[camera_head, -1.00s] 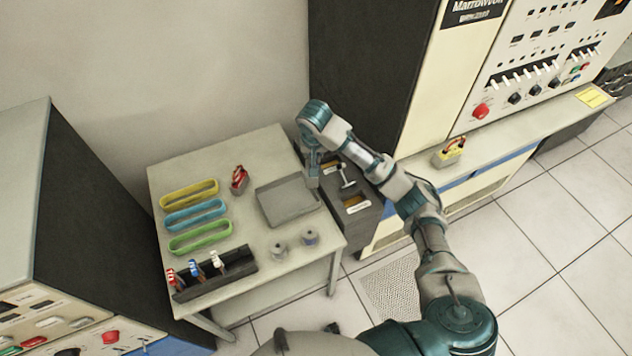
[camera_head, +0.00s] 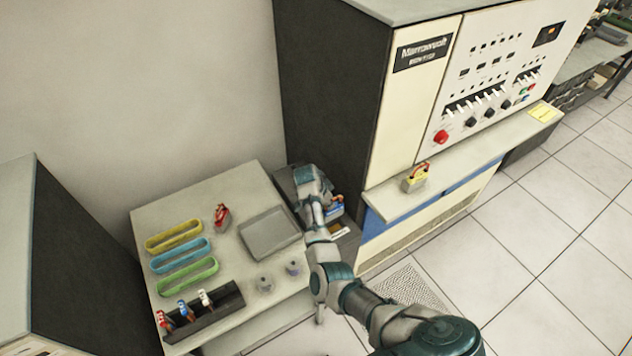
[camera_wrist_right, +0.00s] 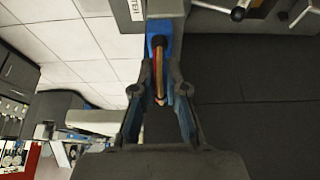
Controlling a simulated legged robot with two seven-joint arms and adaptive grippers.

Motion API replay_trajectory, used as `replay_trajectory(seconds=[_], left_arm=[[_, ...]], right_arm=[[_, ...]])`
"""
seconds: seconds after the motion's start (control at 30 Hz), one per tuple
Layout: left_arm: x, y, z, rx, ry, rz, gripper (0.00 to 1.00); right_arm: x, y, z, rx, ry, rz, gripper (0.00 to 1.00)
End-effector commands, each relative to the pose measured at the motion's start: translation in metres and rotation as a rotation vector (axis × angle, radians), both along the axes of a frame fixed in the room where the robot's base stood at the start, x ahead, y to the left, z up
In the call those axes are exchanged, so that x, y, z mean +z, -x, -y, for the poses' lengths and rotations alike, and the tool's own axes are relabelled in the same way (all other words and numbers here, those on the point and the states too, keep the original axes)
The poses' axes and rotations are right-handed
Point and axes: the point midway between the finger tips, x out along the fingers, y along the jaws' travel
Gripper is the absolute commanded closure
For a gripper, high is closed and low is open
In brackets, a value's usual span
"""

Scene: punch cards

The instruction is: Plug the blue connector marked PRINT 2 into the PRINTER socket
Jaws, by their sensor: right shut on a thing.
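My right gripper (camera_head: 335,205) is over the dark unit (camera_head: 350,243) beside the small table. It is shut on a blue connector (camera_wrist_right: 158,44) with red and yellow wires, seen in the right wrist view between the fingers (camera_wrist_right: 160,78). The connector's far end meets a grey block with a partly cut-off label (camera_wrist_right: 137,10); I cannot tell if it is plugged into anything. Its own marking is not readable. In the head view a bit of blue (camera_head: 334,209) shows at the gripper. The PRINTER socket is not identifiable. My left gripper is not in view.
The table (camera_head: 235,190) holds a grey tray (camera_head: 270,235), yellow, blue and green oval holders, two small cylinders and a black rack (camera_head: 222,311) with red, blue and white-topped pieces. A tall cabinet (camera_head: 330,100) stands behind the dark unit.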

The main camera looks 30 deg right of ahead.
Motion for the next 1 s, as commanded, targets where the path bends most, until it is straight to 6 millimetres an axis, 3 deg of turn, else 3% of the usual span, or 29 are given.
replay_trajectory(seconds=[0.27,0.7,1.0], left_arm=[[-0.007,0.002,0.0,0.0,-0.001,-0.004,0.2],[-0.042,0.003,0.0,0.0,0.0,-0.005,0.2],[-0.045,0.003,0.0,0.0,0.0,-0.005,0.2]], right_arm=[[-0.016,0.007,0.003,-0.018,0.006,0.003,1.0],[-0.052,0.007,0.003,-0.017,0.005,0.004,1.0],[-0.055,0.006,0.003,-0.017,0.005,0.004,1.0]])
